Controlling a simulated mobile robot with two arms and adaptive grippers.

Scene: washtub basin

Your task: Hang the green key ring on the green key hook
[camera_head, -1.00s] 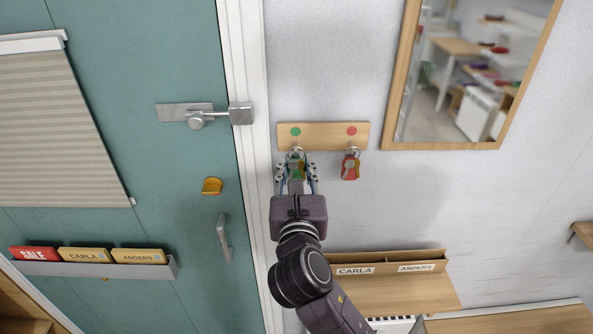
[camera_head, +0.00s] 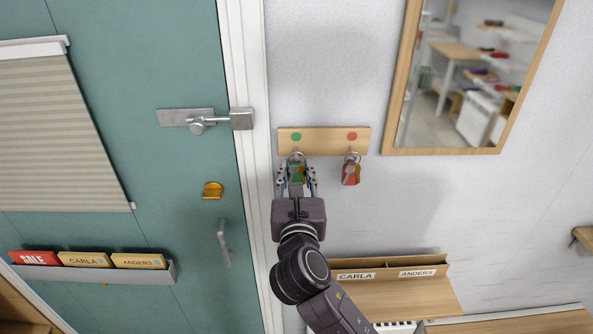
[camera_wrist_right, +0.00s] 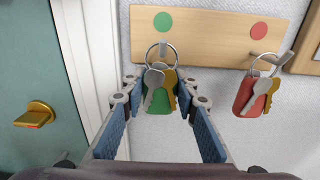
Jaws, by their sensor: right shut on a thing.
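My right gripper (camera_head: 296,184) is shut on the green key ring (camera_head: 297,172), just below the wooden hook board. In the right wrist view the green key ring (camera_wrist_right: 159,103), with a green tag and silver and brass keys, hangs between the blue finger pads (camera_wrist_right: 160,125). Its metal loop overlaps the green key hook (camera_wrist_right: 163,49) under the green dot. I cannot tell for sure whether the loop is around the hook or in front of it. The red key ring (camera_wrist_right: 252,93) hangs on the hook under the red dot (camera_wrist_right: 259,30). My left gripper is not in view.
The door frame (camera_head: 247,180) is close to the left of the gripper. A teal door with a latch (camera_head: 197,120) is beyond it. A framed mirror (camera_head: 455,75) hangs at upper right. A wooden letter holder (camera_head: 385,262) is below. The wall right of the red keys is free.

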